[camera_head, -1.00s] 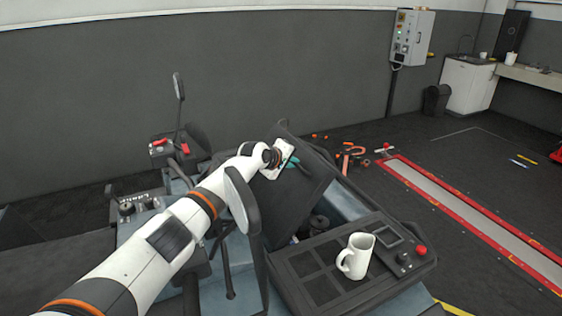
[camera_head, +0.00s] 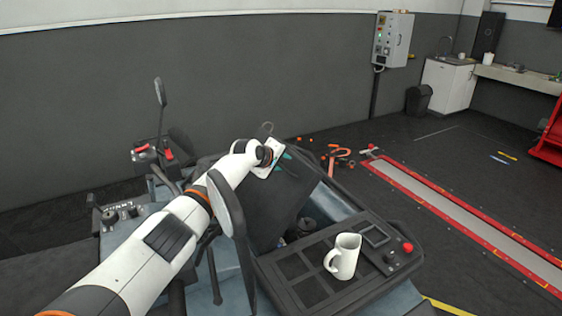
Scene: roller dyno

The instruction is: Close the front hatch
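The front hatch (camera_head: 268,205) is a dark panel standing raised and tilted on the vehicle's front, beside an open compartment. My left arm reaches in from the lower left, and its gripper (camera_head: 284,160) is at the hatch's upper part. The gripper's white body shows, with a small teal part beside it. The fingers are mostly hidden, so I cannot tell whether they are open or shut, or whether they touch the hatch. My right gripper is not in view.
A white pitcher (camera_head: 343,256) stands on the dark console (camera_head: 310,290) right of the hatch. A mirror (camera_head: 228,205) rises in front of my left forearm. Orange tools (camera_head: 338,156) lie on the floor behind. A red-edged floor track (camera_head: 450,215) runs at right.

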